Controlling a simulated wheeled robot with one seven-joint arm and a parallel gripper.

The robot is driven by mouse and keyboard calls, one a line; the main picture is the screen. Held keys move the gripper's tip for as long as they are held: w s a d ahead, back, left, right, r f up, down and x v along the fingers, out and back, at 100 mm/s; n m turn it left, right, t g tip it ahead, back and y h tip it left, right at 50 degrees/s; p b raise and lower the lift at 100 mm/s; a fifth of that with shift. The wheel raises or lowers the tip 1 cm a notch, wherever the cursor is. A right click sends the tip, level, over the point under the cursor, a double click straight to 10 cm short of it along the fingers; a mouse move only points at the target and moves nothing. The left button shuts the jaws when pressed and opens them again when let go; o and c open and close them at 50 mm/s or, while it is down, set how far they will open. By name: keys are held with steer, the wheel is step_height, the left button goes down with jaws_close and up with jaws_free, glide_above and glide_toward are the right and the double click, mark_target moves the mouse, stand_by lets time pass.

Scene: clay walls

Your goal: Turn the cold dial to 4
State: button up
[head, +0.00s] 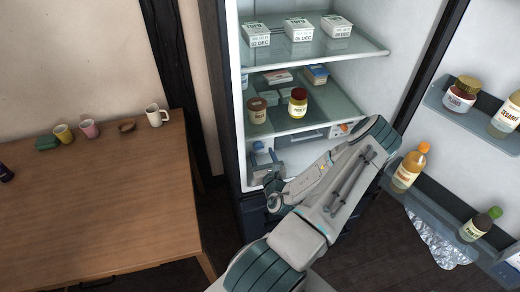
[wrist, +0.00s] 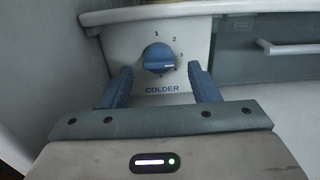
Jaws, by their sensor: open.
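The cold dial (wrist: 158,57) is a round blue knob with a raised grip on a pale panel (wrist: 120,42). Marks 1, 2 and 3 run from its top round to its right, with COLDER printed below. A pale line on the knob lies at its lower right; I cannot read its exact setting, and no 4 is legible. My gripper (wrist: 160,78) is open, its blue fingers either side of the dial's lower part, apparently without touching it. In the head view my gripper (head: 264,160) reaches into the lower left of the fridge, and the dial cannot be made out.
A drawer with a white handle (wrist: 288,46) is right of the dial panel. A glass shelf (head: 300,108) with jars and boxes is above. The open fridge door holds bottles, including an orange one (head: 408,170). A wooden table (head: 110,210) stands left.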

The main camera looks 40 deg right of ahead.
mark_target(259, 147)
steer(key=shift+x, duration=1.35)
steer(key=c, duration=1)
steer(key=shift+o, duration=0.2)
steer(key=shift+p, duration=0.35)
steer(key=m+p, duration=0.2)
steer(key=m, duration=0.2)
steer(key=shift+r+m+p, duration=0.1)
steer(key=shift+m+p, duration=0.2)
steer(key=shift+a+m+p, duration=0.1)
steer(key=shift+m+p, duration=0.55)
steer(key=shift+m, duration=1.35)
